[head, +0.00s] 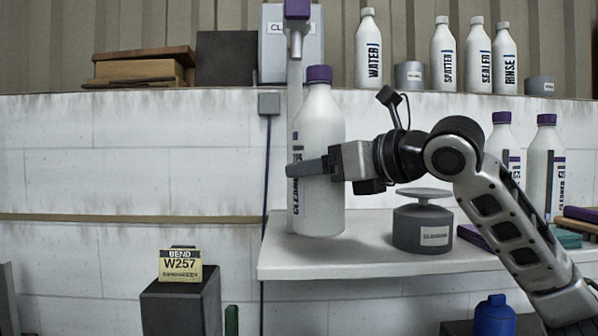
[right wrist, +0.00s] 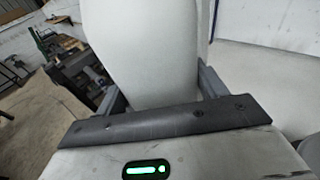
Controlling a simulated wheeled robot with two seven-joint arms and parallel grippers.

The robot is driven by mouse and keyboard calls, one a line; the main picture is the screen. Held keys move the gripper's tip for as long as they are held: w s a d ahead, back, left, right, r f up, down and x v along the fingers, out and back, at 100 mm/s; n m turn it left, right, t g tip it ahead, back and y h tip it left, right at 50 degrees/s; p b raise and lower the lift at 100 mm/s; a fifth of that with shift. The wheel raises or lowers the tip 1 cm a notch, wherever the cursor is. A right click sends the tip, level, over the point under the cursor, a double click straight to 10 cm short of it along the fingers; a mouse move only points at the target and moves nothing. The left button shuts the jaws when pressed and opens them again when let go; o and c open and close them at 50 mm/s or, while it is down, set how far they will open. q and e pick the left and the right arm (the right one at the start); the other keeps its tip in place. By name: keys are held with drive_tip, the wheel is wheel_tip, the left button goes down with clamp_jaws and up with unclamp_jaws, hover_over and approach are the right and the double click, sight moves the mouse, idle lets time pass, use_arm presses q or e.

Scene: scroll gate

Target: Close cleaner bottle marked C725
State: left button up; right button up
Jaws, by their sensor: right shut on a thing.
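A white cleaner bottle (head: 322,125) with a purple cap (head: 319,73) stands upright at the left end of the white shelf (head: 370,262). Its side lettering is turned left and partly hidden, so I cannot read C725. The cap sits on its neck; I cannot tell how tight it is. My right gripper (head: 308,168) reaches in from the right and is shut around the bottle's middle. In the right wrist view the white bottle body (right wrist: 155,50) fills the space between the fingers. My left gripper is out of view.
A grey post with a purple top (head: 297,10) stands close behind the bottle. A grey jar (head: 422,229) stands right of it. Two more purple-capped bottles (head: 545,165) are farther right.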

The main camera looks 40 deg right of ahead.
use_arm(q)
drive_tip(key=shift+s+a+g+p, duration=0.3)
drive_tip(key=shift+p, duration=0.55)
use_arm(e)
drive_tip(key=w, duration=0.3)
drive_tip(key=shift+w+a+r, duration=0.15)
drive_tip(key=shift+w, duration=0.25)
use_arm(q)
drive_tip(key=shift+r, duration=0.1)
use_arm(e)
drive_tip(key=shift+w+r+p, duration=0.15)
drive_tip(key=shift+w+p, duration=0.15)
drive_tip(key=shift+p, duration=0.15)
use_arm(q)
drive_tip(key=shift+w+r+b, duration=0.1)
drive_tip(key=shift+b, duration=0.35)
use_arm(e)
wheel_tip(320, 180, down, 4)
drive_tip(key=shift+w+r, duration=0.1)
